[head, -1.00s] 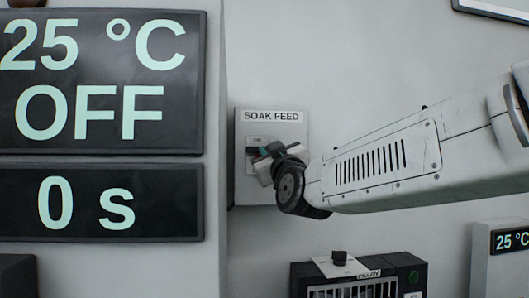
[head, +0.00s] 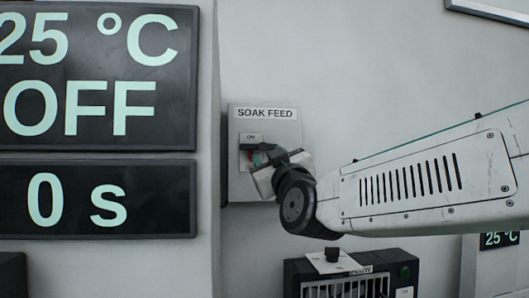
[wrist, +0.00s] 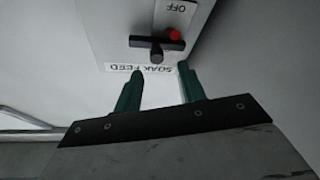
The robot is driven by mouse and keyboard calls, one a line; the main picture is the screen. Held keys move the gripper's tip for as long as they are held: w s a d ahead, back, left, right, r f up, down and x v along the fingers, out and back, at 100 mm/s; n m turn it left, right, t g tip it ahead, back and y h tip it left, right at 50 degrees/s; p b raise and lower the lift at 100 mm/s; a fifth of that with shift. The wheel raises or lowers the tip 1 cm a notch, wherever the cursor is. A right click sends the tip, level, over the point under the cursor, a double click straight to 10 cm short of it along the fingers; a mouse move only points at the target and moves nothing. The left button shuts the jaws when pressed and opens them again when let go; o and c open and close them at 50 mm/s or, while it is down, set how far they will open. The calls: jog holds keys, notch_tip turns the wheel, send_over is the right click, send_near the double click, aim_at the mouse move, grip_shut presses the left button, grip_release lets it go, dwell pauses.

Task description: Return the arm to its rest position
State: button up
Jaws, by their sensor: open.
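My arm (head: 420,190) reaches in from the right in the head view. My gripper (head: 267,168) is at its end, in front of the lower part of the SOAK FEED box (head: 236,180). The box has a dark lever handle (head: 260,147) lying roughly level below the ON mark. In the wrist view, which shows the box upside down, my gripper (wrist: 160,72) has its two green fingers apart with nothing between them. The lever (wrist: 143,42) and a red spot (wrist: 173,33) show beyond the fingertips, clear of them.
A large display panel (head: 90,125) at the left reads 25 °C, OFF and 0 s. A dark unit with a knob (head: 332,254) and a green light stands below my arm. A small 25 °C display (head: 499,240) is at the lower right.

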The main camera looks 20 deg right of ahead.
jog(key=shift+v, duration=0.85)
jog(key=s+a+f+g+y, duration=0.1)
jog(key=s+f+g, duration=0.2)
jog(key=f+g, duration=0.55)
jog(key=s+a+f+g+y, duration=0.1)
jog(key=s+f+g, duration=0.2)
jog(key=f, duration=1)
jog(key=s+d+f+m+g+h, duration=0.1)
jog(key=s+d+f+g, duration=0.3)
jog(key=s, duration=0.7)
jog(key=s+d+f+m+g+h, duration=0.1)
jog(key=s+d+f+m+g, duration=0.3)
jog(key=s, duration=0.6)
jog(key=shift+s+d+f+g, duration=0.4)
jog(key=shift+d+f+g, duration=0.3)
jog(key=shift+f, duration=0.25)
